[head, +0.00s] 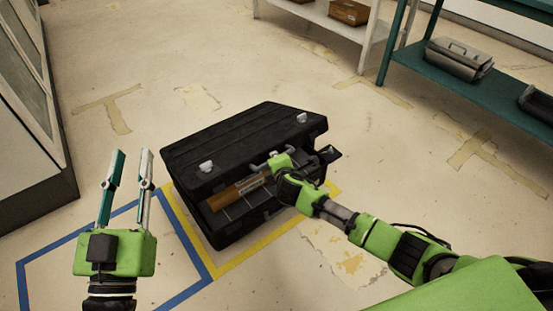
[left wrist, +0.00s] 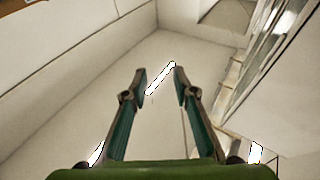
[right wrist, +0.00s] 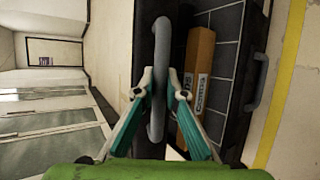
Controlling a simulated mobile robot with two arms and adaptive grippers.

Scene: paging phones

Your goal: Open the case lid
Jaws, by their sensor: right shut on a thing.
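The black case (head: 230,222) stands on the floor over the yellow outline. Its lid (head: 240,137) is tilted part way up, with a gap at the front. My right gripper (head: 272,163) is at the front edge of the lid. In the right wrist view my right gripper (right wrist: 160,88) is shut on the grey lid handle (right wrist: 160,50). A brown box (right wrist: 197,80) with white lettering lies inside the case, and it also shows in the head view (head: 236,194). My left gripper (head: 131,170) is open and empty, raised to the left of the case.
A blue outline (head: 75,238) marks the floor left of the case. A teal shelf (head: 440,75) with a grey case (head: 459,58) stands at the back right, beside a white shelf (head: 330,19). A cabinet (head: 30,110) stands at the left. The floor behind the case is clear.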

